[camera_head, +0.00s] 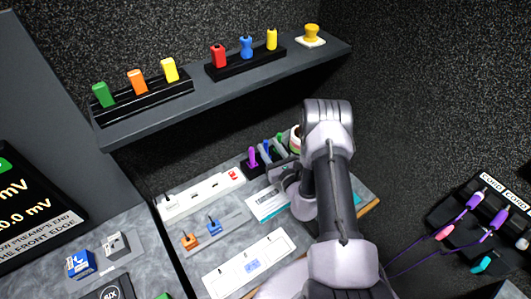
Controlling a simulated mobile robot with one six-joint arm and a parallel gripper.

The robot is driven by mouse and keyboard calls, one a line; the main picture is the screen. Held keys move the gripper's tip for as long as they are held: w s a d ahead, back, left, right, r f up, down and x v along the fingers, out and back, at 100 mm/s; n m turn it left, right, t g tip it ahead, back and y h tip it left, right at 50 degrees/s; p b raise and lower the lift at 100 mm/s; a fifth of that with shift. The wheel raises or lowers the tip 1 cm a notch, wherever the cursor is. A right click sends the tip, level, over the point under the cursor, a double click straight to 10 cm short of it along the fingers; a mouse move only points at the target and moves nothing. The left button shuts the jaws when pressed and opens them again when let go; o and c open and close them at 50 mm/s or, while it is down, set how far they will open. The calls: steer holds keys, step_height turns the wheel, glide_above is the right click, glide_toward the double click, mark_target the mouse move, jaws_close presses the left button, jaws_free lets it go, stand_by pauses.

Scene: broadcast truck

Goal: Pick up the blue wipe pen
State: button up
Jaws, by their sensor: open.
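A blue pen (266,145) stands upright in a dark holder (247,168) at the back of the lower counter, under the shelf. Only its top shows clearly, because grey parts of my gripper cover the rest. A purple pen (252,158) stands to its left and a green pen (280,138) to its right. My gripper (274,160) is open and right at the holder, with its fingers close to the blue pen. I cannot tell whether the fingers touch the pen or are around it. My arm hides the area to the right.
The shelf (150,122) above carries several coloured blocks in racks and a yellow knob (312,32). A white strip (200,195), orange and blue clips (190,240) and a white panel (250,264) lie on the counter. A cord rack (470,215) stands at the right.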

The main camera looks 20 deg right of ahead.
steer(key=w, duration=0.3)
steer(key=w+b, duration=0.1)
steer(key=w, duration=0.1)
steer(key=shift+a+f, duration=0.15)
steer(key=shift+a, duration=0.2)
steer(key=shift+w, duration=0.25)
jaws_close()
steer(key=shift+r, duration=0.2)
step_height(320, 180, up, 10)
steer(key=p, duration=0.3)
